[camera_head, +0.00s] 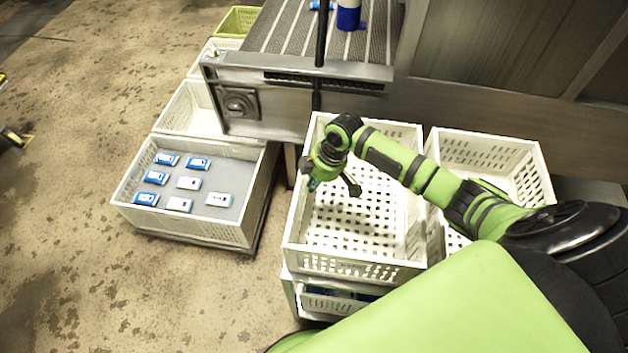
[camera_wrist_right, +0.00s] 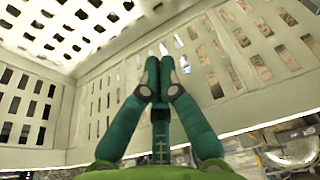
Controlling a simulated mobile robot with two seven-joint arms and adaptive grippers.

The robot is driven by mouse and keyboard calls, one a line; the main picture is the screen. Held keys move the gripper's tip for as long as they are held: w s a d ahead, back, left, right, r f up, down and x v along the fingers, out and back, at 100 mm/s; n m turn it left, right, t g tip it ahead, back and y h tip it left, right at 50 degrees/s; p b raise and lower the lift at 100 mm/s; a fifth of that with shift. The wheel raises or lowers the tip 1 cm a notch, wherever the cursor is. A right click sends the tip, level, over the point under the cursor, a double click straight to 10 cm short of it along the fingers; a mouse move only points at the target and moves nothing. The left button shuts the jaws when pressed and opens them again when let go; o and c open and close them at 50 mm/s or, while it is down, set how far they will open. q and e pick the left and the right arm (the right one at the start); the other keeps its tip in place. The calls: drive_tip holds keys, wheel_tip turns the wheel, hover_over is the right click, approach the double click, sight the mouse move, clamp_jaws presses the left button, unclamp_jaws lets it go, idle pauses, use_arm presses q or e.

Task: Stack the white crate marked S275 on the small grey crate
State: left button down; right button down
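A tall, empty white crate (camera_head: 365,268) with slotted walls and a perforated floor stands in the middle of the head view. My right gripper (camera_head: 314,184) is low over this crate, near its left wall. In the right wrist view, the right gripper's fingers (camera_wrist_right: 159,52) are close together in front of a slotted white wall (camera_wrist_right: 225,60), with no object visible between them. Whether they touch the wall is unclear. No S275 mark is readable, and I cannot pick out a small grey crate. My left gripper is not in view.
Another white crate (camera_head: 535,165) stands at right, partly behind my arm. A lower crate (camera_head: 322,304) with blue contents shows below the middle one. At left, a white crate (camera_head: 190,226) holds several blue-and-white packs. A metal conveyor (camera_head: 300,72) stands behind.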

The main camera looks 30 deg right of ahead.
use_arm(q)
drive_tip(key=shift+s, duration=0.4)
